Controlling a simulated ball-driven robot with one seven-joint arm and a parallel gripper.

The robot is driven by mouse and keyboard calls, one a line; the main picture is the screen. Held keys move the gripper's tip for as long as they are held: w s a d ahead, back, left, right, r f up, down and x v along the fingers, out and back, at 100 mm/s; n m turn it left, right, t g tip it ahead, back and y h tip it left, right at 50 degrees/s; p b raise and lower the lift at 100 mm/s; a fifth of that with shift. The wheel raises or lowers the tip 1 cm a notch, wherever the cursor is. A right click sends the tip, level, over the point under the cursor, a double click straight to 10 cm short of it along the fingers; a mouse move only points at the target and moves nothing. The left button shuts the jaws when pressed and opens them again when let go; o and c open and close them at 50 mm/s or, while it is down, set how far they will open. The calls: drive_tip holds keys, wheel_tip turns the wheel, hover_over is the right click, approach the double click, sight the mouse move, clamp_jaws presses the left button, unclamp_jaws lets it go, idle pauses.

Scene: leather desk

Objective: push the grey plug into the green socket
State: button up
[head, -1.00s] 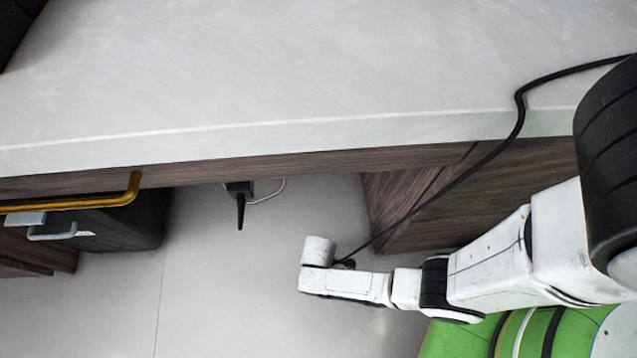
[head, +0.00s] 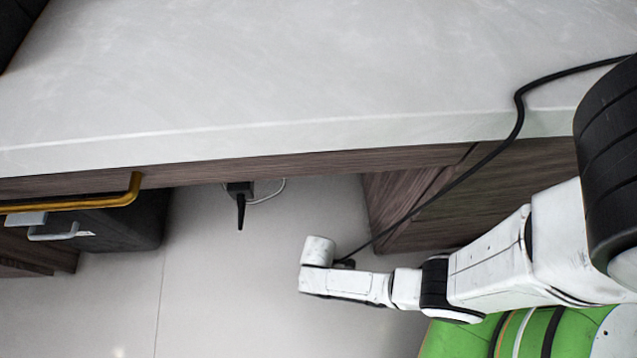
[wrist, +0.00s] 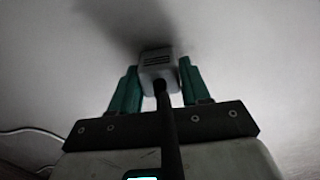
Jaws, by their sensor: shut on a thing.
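In the wrist view the grey plug (wrist: 157,57) is a pale block with dark slots, and a black cable (wrist: 168,120) runs from it towards the camera. My gripper (wrist: 159,74) has teal fingers, one on each side of the plug, and is shut on it. A pale plain surface with a dark shadow lies beyond the plug; I cannot tell how far off it is. In the head view my wrist hangs below the desk's front edge, and the fingers and plug are hidden. I cannot make out the green socket in either view.
The pale desktop (head: 300,70) overhangs a wooden cabinet (head: 425,200) at right. A black adapter (head: 240,190) with a white wire hangs under the edge. A black case (head: 125,222) and a yellow rail (head: 90,204) are at left. The floor (head: 220,290) between is clear.

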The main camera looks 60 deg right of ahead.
drive_tip(key=shift+r+p, duration=0.45)
drive_tip(key=shift+r, duration=0.25)
wheel_tip(320, 180, up, 2)
drive_tip(key=shift+r+p, duration=0.1)
drive_tip(key=shift+p, duration=0.7)
drive_tip(key=s+a+r+p, duration=0.3)
drive_tip(key=s+r+p, duration=0.5)
drive_tip(key=s, duration=0.5)
drive_tip(key=shift+s+a+r, duration=0.25)
drive_tip(key=shift+a+r, duration=0.15)
drive_tip(key=shift+r, duration=0.25)
